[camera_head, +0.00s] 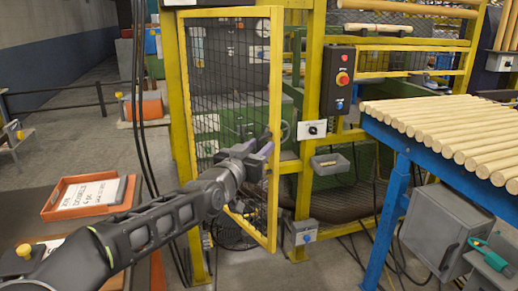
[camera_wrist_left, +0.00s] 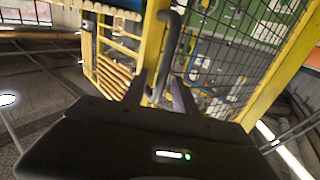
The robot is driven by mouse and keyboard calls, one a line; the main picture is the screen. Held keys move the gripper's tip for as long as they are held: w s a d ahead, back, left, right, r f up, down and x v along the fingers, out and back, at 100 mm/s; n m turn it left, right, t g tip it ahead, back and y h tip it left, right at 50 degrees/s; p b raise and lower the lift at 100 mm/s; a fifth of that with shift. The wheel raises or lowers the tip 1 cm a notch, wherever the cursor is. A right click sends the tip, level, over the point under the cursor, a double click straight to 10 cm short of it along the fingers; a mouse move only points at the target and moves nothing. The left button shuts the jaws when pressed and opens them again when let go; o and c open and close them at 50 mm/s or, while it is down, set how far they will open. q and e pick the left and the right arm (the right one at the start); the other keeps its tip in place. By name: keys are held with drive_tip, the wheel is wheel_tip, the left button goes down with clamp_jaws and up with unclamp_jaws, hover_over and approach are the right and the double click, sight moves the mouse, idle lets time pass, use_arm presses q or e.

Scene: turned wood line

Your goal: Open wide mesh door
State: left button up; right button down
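The mesh door (camera_head: 276,100) has a yellow frame and dark wire mesh. In the head view it stands ajar, its right edge apart from the yellow post. It also shows in the left wrist view (camera_wrist_left: 285,75). My left gripper (camera_head: 266,147) is at the door's right edge, at about mid height. In the left wrist view its two fingers (camera_wrist_left: 160,85) are apart, with the grey door handle (camera_wrist_left: 168,45) running down between them. Whether either finger touches the handle is unclear. My right gripper is not in view.
A blue table (camera_head: 400,145) with wooden dowels stands at the right, a grey cabinet (camera_head: 437,228) below it. A control box (camera_head: 338,80) is on the post right of the door. An orange tray (camera_head: 128,193) lies at the left. The floor left of the door is partly free.

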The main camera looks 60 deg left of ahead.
sight(267, 106)
use_arm(q)
wheel_tip(267, 106, up, 10)
idle(0.5)
drive_tip(key=shift+f, duration=0.1)
idle(0.4)
